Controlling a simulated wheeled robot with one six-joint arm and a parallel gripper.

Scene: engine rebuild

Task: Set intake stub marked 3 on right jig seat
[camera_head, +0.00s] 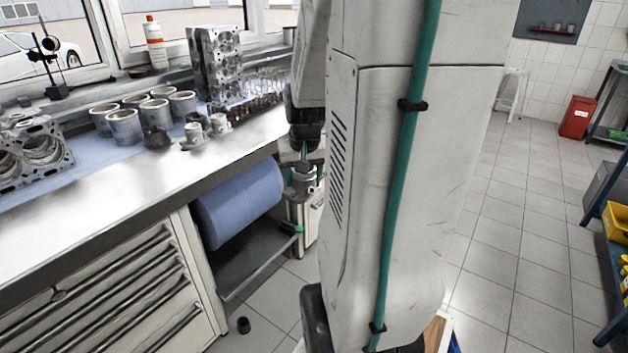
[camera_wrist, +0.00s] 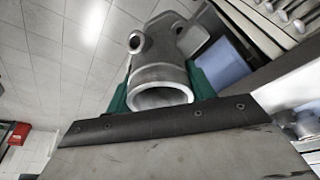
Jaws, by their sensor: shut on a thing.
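My gripper (camera_head: 303,160) hangs in front of the bench's right end, below the bench top, partly hidden by my arm. It is shut on a grey metal intake stub (camera_head: 302,182). In the wrist view the stub (camera_wrist: 158,72) sits between the green finger pads of my gripper (camera_wrist: 160,88), its round open end facing the camera and a smaller side pipe beyond. No number is readable on it. On the bench, small light grey pieces (camera_head: 194,132) stand at what may be the jig (camera_head: 190,146); its seats are too small to tell apart.
Several cylinder liners (camera_head: 124,127), a dark part (camera_head: 157,138) and an upright engine block (camera_head: 216,62) stand on the bench (camera_head: 120,185). A blue paper roll (camera_head: 240,200) hangs under the bench edge near my gripper. The tiled floor at right is open.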

